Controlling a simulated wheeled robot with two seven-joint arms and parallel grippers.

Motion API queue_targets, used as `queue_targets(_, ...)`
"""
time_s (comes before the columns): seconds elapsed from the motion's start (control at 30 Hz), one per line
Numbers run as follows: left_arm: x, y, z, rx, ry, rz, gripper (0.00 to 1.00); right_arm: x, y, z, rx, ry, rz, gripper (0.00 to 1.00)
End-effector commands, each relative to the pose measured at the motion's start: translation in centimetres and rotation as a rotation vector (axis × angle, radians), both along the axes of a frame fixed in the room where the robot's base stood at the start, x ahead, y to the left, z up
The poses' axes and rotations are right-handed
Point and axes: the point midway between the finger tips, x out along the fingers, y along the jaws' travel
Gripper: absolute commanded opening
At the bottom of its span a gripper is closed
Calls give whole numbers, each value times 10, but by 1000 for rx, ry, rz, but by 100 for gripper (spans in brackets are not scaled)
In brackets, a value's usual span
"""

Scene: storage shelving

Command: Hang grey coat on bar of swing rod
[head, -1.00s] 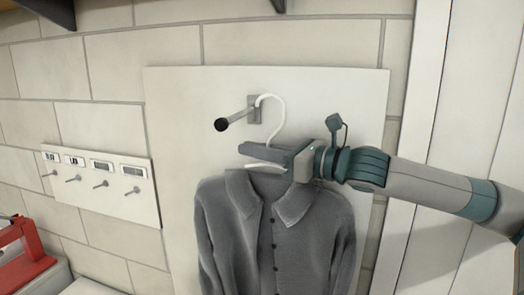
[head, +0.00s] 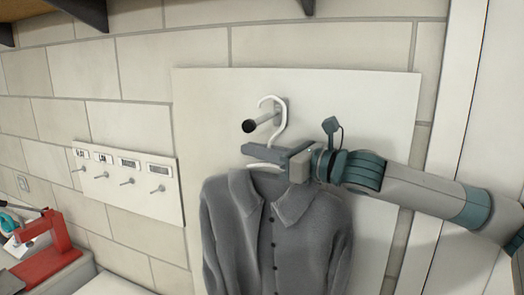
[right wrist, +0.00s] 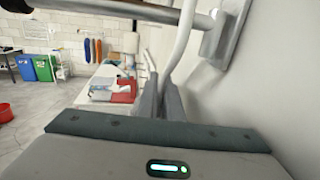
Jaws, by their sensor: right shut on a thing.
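The grey coat (head: 240,235) hangs upright on a white hanger (head: 287,108) before a white wall panel. My right gripper (head: 268,153) is shut on the hanger, just below its hook and above the collar. The swing rod (head: 263,120) juts from the panel, with a black tip at left. In the head view the hook arches above the rod and its neck crosses near the rod's wall end; I cannot tell whether it bears on it. In the right wrist view the hanger's white neck (right wrist: 182,45) rises between the fingers (right wrist: 162,100) beside the rod (right wrist: 120,10). The hook's top is hidden there.
A small panel with several labelled pegs (head: 128,182) is on the wall at left. A red object (head: 50,255) stands at lower left. Shelf brackets (head: 90,10) show at the top. A white door frame (head: 455,80) is at right.

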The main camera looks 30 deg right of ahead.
Motion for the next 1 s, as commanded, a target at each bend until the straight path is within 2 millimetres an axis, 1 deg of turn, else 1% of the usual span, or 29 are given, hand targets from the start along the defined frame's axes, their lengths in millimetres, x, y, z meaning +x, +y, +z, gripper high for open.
queue_targets(0.1, 0, 0, -4, 0, 0, 0, 18, 0, 0, -8, 0, -1, 0, 0)
queue_targets(0.3, 0, 0, -7, 0, 0, 0, 18, -1, 0, -14, 0, -2, 0, 0)
queue_targets(0.77, 0, 0, -8, 0, 0, 0, 18, -1, 0, -16, 0, -2, 0, 0)
queue_targets(0.8, 0, 0, -8, 0, 0, 0, 18, -1, 0, -16, 0, -2, 0, 11)
queue_targets(0.87, 0, 0, -8, 0, 0, 0, 18, -1, 0, -16, 0, -1, 0, 25)
queue_targets(0.9, 0, 0, -8, 0, 0, 0, 18, -1, 0, -17, 0, -1, 0, 28)
queue_targets(1.0, 0, 0, -8, 0, 0, 0, 18, -1, 0, -17, 0, 0, 0, 28)
